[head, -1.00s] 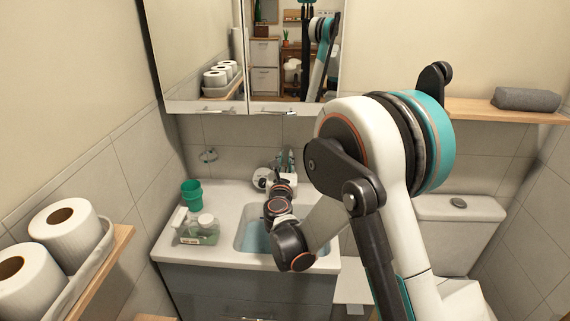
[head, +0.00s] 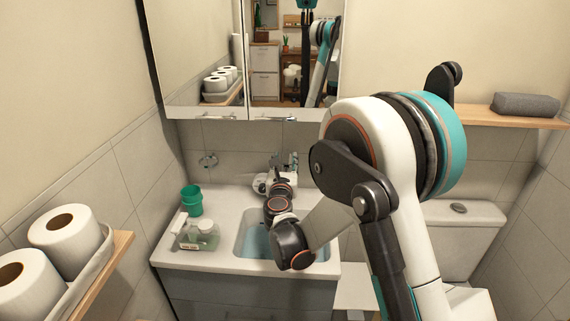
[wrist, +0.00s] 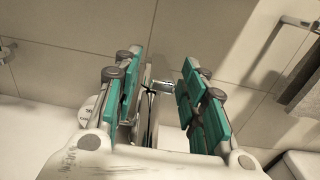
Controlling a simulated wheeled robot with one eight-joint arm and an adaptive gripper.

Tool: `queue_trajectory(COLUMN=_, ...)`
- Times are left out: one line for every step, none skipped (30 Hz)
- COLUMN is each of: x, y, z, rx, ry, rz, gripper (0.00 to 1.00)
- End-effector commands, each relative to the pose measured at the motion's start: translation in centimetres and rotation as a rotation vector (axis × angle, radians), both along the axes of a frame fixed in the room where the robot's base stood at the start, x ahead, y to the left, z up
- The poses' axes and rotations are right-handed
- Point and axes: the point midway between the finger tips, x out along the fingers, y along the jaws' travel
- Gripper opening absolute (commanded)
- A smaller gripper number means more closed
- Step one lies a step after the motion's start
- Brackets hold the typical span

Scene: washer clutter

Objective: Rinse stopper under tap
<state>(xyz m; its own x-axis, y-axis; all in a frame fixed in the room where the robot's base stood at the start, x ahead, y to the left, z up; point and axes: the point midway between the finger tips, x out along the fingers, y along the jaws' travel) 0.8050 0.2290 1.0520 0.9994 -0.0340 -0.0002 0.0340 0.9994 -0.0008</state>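My gripper (wrist: 160,92) shows in the wrist view with its two teal-padded fingers apart and a gap between them. A chrome tap (wrist: 164,88) appears through this gap, against the tiled wall. A thin pale curved edge shows beside the left finger; I cannot tell what it is. In the head view my gripper (head: 283,163) is over the back of the basin, by the wall, and largely covers the tap. The sink basin (head: 250,243) is pale blue inside and partly hidden by my arm. I cannot make out the stopper in either view.
A green cup (head: 191,200) and clear bottles (head: 206,236) stand left of the basin. A white round object (head: 261,183) is beside my gripper. The mirror cabinet (head: 205,60) hangs above. Toilet rolls (head: 65,235) sit on a left shelf; the toilet (head: 460,212) is right.

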Motion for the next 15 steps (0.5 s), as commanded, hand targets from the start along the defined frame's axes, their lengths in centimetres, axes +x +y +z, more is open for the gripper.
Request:
queue_trajectory(x=0.0, y=0.0, z=0.0, rx=0.000, ry=0.000, rz=0.000, gripper=0.38)
queue_trajectory(x=0.0, y=0.0, z=0.0, rx=0.000, ry=0.000, rz=0.000, gripper=0.38)
queue_trajectory(x=-0.2, y=0.0, z=0.0, rx=0.000, ry=0.000, rz=0.000, gripper=0.38)
queue_trajectory(x=-0.3, y=0.0, z=0.0, rx=0.000, ry=0.000, rz=0.000, gripper=0.38)
queue_trajectory(x=-0.5, y=0.0, z=0.0, rx=0.000, ry=0.000, rz=0.001, gripper=0.38)
queue_trajectory(x=-0.9, y=0.1, z=0.0, rx=0.000, ry=0.000, rz=0.001, gripper=0.38)
queue_trajectory(x=-1.3, y=0.1, z=0.0, rx=0.000, ry=0.000, rz=0.001, gripper=0.38)
queue_trajectory(x=-1.8, y=0.1, z=0.0, rx=0.000, ry=0.000, rz=0.001, gripper=0.38)
queue_trajectory(x=-2.4, y=0.1, z=0.0, rx=0.000, ry=0.000, rz=0.002, gripper=0.38)
queue_trajectory(x=-3.0, y=0.1, z=0.0, rx=0.000, ry=0.000, rz=0.001, gripper=0.38)
queue_trajectory(x=-3.6, y=0.2, z=0.0, rx=0.000, ry=0.000, rz=0.002, gripper=0.38)
queue_trajectory(x=-4.5, y=0.3, z=0.0, rx=0.000, ry=0.000, rz=0.002, gripper=0.38)
queue_trajectory(x=-5.1, y=0.3, z=0.0, rx=0.000, ry=0.000, rz=0.002, gripper=0.38)
queue_trajectory(x=-5.8, y=0.3, z=0.0, rx=0.000, ry=0.000, rz=0.002, gripper=0.38)
queue_trajectory(x=-6.6, y=0.3, z=0.0, rx=0.000, ry=0.000, rz=0.002, gripper=0.38)
